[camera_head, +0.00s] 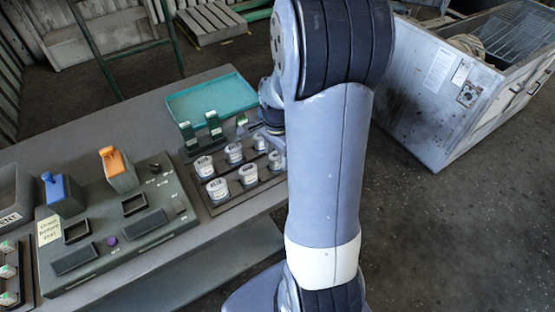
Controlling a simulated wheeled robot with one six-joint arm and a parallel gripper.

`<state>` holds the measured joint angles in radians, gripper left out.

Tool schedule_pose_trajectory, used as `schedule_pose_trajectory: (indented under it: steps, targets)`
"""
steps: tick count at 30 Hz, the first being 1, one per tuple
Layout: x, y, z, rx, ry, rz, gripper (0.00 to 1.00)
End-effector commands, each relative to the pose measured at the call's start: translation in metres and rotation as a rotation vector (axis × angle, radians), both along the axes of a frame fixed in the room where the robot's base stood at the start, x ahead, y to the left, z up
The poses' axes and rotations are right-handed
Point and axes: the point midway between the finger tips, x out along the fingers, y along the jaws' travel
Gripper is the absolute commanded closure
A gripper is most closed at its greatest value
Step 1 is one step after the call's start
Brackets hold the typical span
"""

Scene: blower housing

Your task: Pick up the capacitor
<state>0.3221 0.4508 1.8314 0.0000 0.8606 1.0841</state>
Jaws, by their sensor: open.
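Several short silver-white cans with dark markings on top, which look like capacitors, stand in a dark rack on the grey bench; one capacitor-like can (248,175) is in the front row. The rack (222,207) is left of my arm, and its right end is partly covered by the arm. I cannot tell which can is the task's capacitor. My arm crosses the middle of the view, and its wrist bends behind the large link near the rack. My gripper's fingers are hidden, so its distance from the cans cannot be seen.
A teal tray (211,99) lies behind the rack, with upright green-and-dark pieces (188,135) between them. A dark fixture panel (150,246) with blue-topped (64,196) and orange-topped blocks (118,170) stands left. A grey metal cabinet (432,95) lies right, with open floor before it.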

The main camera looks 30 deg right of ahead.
Motion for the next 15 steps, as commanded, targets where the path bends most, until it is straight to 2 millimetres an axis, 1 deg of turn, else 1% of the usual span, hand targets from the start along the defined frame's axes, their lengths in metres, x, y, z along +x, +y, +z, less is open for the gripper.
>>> schedule_pose_trajectory:
  steps: [1, 4, 12, 15]
  targets:
    - [0.000, 0.000, -0.006, 0.001, 0.002, 0.001, 0.46]
    - [0.000, 0.000, -0.014, 0.000, 0.001, 0.001, 0.46]
    - [0.001, 0.000, -0.017, -0.001, -0.001, 0.001, 0.46]
    - [0.001, 0.000, -0.017, -0.001, -0.001, 0.001, 0.54]
